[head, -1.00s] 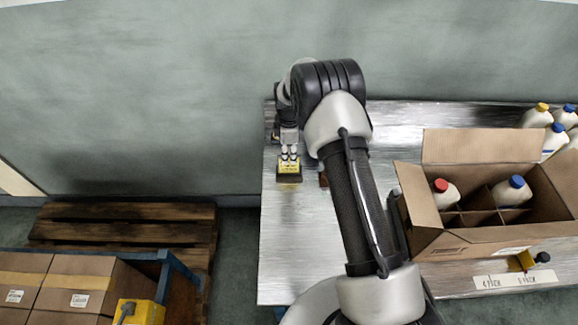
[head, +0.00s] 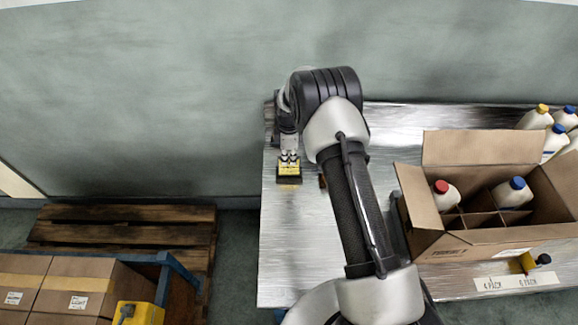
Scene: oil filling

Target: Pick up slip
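A small dark block with a yellow, marked top (head: 289,168) sits on the left part of the metal table; the yellow piece may be the slip, but it is too small to be sure. My gripper (head: 289,157) points down right at the yellow top, its pale fingertips over or touching it. Whether the fingers are closed on anything is too small to tell. My arm covers the middle of the table.
An open cardboard box (head: 470,243) with dividers holds a red-capped bottle (head: 445,195) and a blue-capped bottle (head: 513,194). Several bottles stand at the back right. A white "4 PACK / 6 PACK" strip (head: 518,281) lies in front. The table's left end (head: 285,240) is clear.

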